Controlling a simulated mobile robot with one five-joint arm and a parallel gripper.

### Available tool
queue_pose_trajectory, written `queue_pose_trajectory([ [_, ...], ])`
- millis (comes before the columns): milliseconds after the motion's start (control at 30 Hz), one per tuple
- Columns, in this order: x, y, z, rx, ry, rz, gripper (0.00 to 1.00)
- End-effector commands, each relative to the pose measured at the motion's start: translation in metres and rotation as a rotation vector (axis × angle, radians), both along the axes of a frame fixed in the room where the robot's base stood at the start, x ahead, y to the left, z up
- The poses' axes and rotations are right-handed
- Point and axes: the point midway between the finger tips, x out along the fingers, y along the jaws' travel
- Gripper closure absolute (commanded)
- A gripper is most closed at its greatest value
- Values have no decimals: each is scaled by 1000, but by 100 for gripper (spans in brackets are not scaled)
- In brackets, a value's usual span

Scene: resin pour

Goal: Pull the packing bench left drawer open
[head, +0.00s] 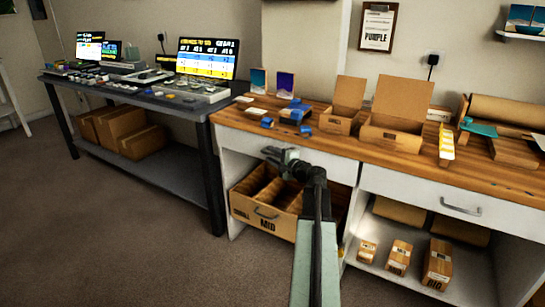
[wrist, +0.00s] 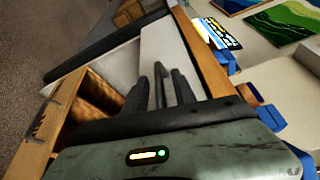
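The packing bench (head: 345,147) has a wooden top. Its white left drawer front (head: 235,137) sits under the left part of that top and looks flush with the bench; the front also shows in the wrist view (wrist: 165,50). My gripper (head: 283,158) is at this drawer front, hiding the handle in the head view. In the wrist view my gripper's dark fingers (wrist: 160,88) point at the front and stand apart. A thin bar, apparently the drawer handle (wrist: 160,80), shows between them, with small gaps at its sides.
A cardboard bin (head: 240,207) marked MID stands below the left drawer. The right drawer (head: 400,189) is shut, with a metal handle (head: 460,208). Open boxes (head: 395,134) stand on the bench top. A dark table (head: 160,100) stands at left; the floor (head: 130,230) before it is clear.

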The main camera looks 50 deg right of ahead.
Motion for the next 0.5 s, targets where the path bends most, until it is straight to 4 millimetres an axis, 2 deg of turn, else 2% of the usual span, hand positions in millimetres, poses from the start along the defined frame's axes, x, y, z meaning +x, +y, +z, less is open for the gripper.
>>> queue_pose_trajectory([
  [200,2,0,0,0,0,0,68],
  [233,2,0,0,0,0,0,70],
  [333,2,0,0,0,0,0,98],
  [500,2,0,0,0,0,0,100],
])
